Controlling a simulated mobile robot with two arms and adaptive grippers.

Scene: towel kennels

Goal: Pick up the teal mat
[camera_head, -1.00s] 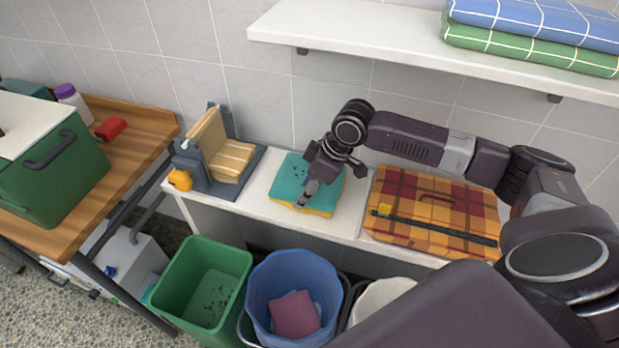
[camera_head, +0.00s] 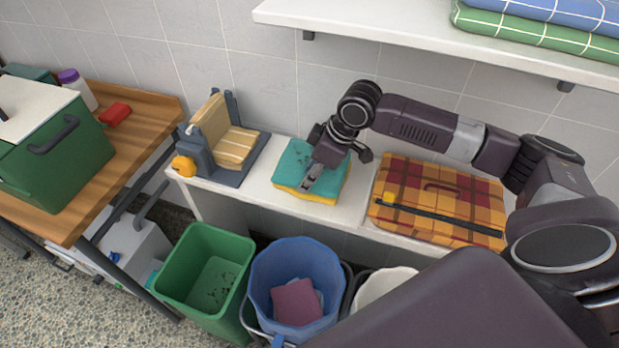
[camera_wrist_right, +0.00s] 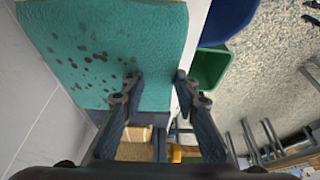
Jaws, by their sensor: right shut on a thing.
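The teal mat (camera_head: 294,160), with dark spots on its top, lies over a yellow layer (camera_head: 322,199) on the white bench in the head view. My right gripper (camera_head: 311,180) is at the mat's front edge, shut on it. In the right wrist view the teal mat (camera_wrist_right: 95,50) fills the upper left, with the fingers (camera_wrist_right: 158,84) at its edge. How much of the mat is between the fingers is hard to see. My left gripper is not in view.
A plaid case (camera_head: 440,195) lies right of the mat, a grey stand with striped pads (camera_head: 235,148) left of it. Green (camera_head: 203,290) and blue (camera_head: 295,255) bins stand below the bench front. A white shelf (camera_head: 440,48) with folded towels hangs above.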

